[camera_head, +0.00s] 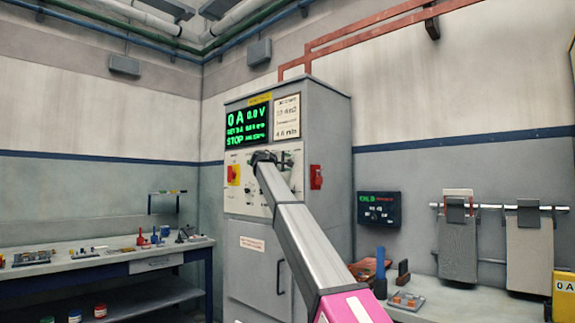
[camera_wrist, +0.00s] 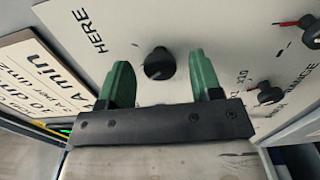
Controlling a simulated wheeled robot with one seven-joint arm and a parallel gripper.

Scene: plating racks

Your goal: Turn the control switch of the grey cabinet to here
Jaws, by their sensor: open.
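The grey cabinet (camera_head: 262,250) stands in the middle of the head view, with a pale control panel on its front. In the wrist view the panel (camera_wrist: 200,25) carries a round black control switch (camera_wrist: 159,63), with the printed word HERE (camera_wrist: 91,31) to its upper left. My gripper (camera_wrist: 162,80) is open, with one green finger on each side of the switch. I cannot tell whether either finger touches it. In the head view my arm reaches the panel and my gripper (camera_head: 264,157) hides the switch there.
Other black knobs (camera_wrist: 270,95) sit to the right on the panel in the wrist view. The cabinet has a lit green display (camera_head: 247,124), a red-and-yellow switch (camera_head: 233,174) and a red side handle (camera_head: 316,177). A workbench (camera_head: 100,262) with small items stands at left.

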